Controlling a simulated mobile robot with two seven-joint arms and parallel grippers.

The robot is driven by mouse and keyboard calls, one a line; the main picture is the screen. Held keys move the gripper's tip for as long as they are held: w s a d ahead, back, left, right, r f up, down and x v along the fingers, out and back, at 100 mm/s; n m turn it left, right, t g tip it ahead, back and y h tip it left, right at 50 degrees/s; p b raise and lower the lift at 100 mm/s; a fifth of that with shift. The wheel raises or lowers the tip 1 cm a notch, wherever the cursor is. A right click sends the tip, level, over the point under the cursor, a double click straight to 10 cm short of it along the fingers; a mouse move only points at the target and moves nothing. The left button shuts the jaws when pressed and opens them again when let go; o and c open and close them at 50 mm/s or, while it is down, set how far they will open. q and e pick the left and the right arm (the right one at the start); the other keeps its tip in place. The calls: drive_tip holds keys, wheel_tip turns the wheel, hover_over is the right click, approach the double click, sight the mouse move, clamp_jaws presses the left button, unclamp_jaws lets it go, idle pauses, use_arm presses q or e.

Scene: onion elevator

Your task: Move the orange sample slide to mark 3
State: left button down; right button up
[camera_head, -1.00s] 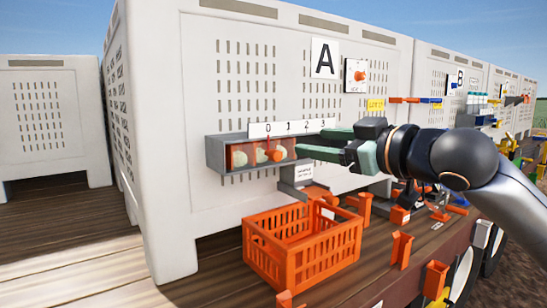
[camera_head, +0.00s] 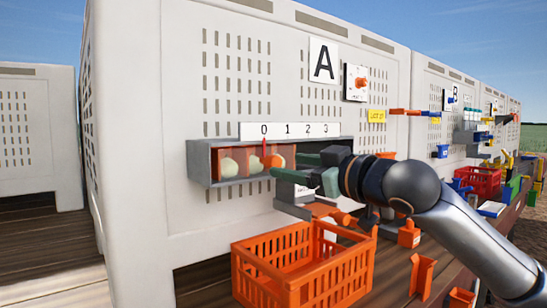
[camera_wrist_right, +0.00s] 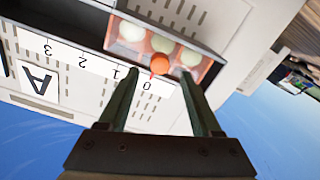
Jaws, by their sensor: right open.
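The orange sample slide is a see-through orange panel (camera_head: 240,162) in a grey trough (camera_head: 200,165) on the white crate's wall, with pale onions behind it. It has a round orange knob (camera_head: 277,160) and a red pointer (camera_head: 264,147), which stands under 0 on the white scale (camera_head: 305,130). Mark 3 (camera_head: 325,128) is at the scale's right end. My right gripper (camera_head: 284,167) is open at the knob. In the right wrist view, the knob (camera_wrist_right: 159,64) is between the fingertips (camera_wrist_right: 160,75), with a gap visible on both sides. My left gripper is out of view.
An open orange crate (camera_head: 300,275) stands below the trough. A grey chute (camera_head: 293,195) and orange parts are just above it. A panel with an orange knob (camera_head: 356,82) is on the wall to the upper right. Air in front of the trough's left part is clear.

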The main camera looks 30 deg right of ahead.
sight(278, 162)
drive_tip(key=w, duration=0.4)
drive_tip(key=w+p, duration=0.1)
drive_tip(key=w, duration=0.1)
drive_tip(key=shift+w+a, duration=0.15)
drive_tip(key=shift+a, duration=0.1)
drive_tip(key=shift+c, duration=0.3)
clamp_jaws()
drive_tip(key=shift+d, duration=0.1)
idle(0.8)
